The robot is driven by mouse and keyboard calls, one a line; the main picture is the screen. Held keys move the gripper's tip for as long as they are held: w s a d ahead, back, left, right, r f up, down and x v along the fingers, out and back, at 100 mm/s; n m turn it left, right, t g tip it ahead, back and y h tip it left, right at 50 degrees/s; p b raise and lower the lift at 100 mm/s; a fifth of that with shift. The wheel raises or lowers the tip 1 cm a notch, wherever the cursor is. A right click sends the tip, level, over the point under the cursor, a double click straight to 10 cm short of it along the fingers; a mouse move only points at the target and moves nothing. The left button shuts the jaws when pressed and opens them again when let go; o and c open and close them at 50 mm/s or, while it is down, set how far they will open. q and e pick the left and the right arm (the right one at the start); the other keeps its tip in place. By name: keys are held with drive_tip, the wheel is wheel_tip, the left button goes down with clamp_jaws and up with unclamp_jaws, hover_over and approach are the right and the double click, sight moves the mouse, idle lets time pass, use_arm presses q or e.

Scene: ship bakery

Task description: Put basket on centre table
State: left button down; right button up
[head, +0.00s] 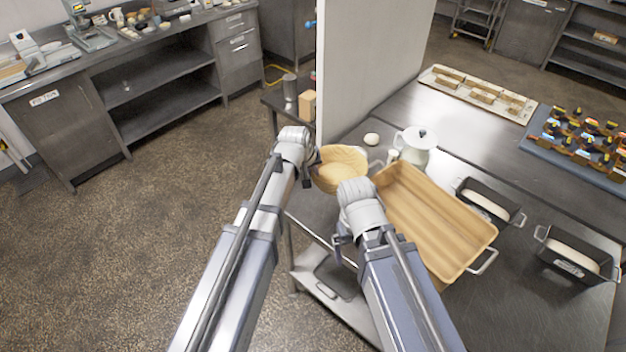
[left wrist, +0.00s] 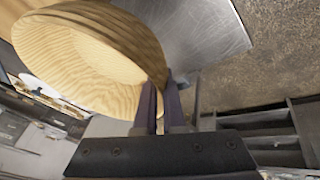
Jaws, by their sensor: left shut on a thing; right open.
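A round, light wooden-looking basket (head: 340,166) is at the left edge of the steel table on the right, in front of the white partition. My left gripper (head: 311,168) is shut on its rim. In the left wrist view the basket (left wrist: 85,55) is tilted, its hollow partly facing the camera, and the fingers (left wrist: 160,100) pinch its wall. I cannot tell whether the basket touches the steel table (head: 400,112). My right gripper (head: 343,240) is low beside the table's near edge, just below the basket; its fingers are mostly hidden by my arm, and nothing shows in it.
A long wooden tray (head: 440,222) with metal handles lies beside my right arm. A white pot (head: 417,145), a dough ball (head: 371,139) and black loaf tins (head: 575,258) stand nearby. The white partition (head: 365,65) rises behind the basket. Open floor lies left.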

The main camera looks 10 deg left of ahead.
use_arm(q)
drive_tip(key=shift+f+b, duration=0.45)
drive_tip(key=shift+f, duration=0.5)
drive_tip(key=shift+r, duration=0.15)
drive_tip(key=c, duration=1)
unclamp_jaws()
use_arm(e)
drive_tip(key=shift+f, duration=0.8)
drive_tip(key=shift+r, duration=0.1)
use_arm(q)
drive_tip(key=p+v, duration=1.1)
drive_tip(key=v, duration=0.1)
use_arm(e)
wheel_tip(320, 180, up, 10)
drive_tip(key=shift+r, duration=0.25)
